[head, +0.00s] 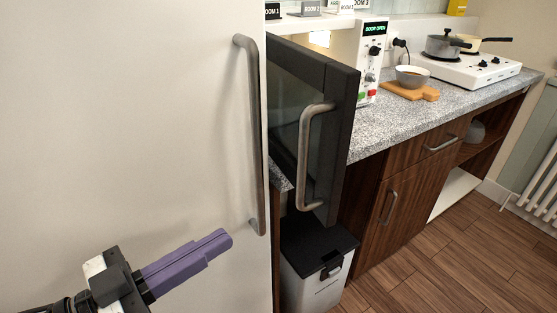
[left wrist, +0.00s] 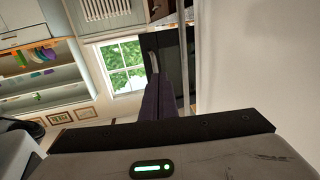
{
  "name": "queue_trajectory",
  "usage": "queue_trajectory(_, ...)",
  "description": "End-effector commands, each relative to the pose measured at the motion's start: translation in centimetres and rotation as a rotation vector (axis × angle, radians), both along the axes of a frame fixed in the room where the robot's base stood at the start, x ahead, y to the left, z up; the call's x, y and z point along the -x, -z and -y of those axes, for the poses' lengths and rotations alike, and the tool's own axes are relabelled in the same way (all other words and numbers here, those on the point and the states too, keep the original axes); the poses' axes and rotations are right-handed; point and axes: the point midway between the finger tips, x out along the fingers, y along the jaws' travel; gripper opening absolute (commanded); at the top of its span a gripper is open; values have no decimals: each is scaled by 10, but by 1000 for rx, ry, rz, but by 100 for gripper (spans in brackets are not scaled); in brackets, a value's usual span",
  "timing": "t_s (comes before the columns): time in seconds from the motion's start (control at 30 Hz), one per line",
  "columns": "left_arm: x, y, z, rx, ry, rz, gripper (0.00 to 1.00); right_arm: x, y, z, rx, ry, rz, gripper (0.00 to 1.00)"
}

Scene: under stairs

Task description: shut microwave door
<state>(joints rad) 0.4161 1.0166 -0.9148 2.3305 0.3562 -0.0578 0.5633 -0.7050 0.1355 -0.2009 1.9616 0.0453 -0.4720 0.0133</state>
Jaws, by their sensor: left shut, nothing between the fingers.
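The microwave stands on the counter, and its control panel (head: 371,60) shows "DOOR OPEN". Its dark glass door (head: 336,130) stands open and juts out past the counter edge, with a curved metal handle (head: 304,155) on its face. My left gripper (head: 225,240) has purple fingers that are shut and empty. It is in front of the white panel, to the left of and below the door handle, apart from it. The purple fingers (left wrist: 158,98) also show in the left wrist view, with a dark surface, probably the microwave door, behind them. My right gripper is in neither view.
A tall white door panel (head: 130,110) with a long handle (head: 250,130) fills the left, beside the microwave. A white bin (head: 312,285) with a black lid stands below the microwave door. A bowl (head: 412,76), a board and a hob with pots are farther along the counter. Floor at right is clear.

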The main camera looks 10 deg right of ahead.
Motion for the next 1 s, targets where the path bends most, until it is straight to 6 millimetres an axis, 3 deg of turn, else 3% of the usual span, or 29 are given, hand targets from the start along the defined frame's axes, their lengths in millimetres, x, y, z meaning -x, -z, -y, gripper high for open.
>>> queue_trajectory(0.03,3,-22,-6,-13,24,11,0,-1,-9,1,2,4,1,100)
queue_trajectory(0.1,8,-36,-11,-15,48,7,0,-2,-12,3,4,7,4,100)
queue_trajectory(0.37,13,-55,-17,-10,76,-8,0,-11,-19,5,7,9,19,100)
queue_trajectory(0.57,4,-56,7,-8,79,-6,0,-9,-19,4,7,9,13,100)
queue_trajectory(1.0,-31,-56,80,-10,76,-7,0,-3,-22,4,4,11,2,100)
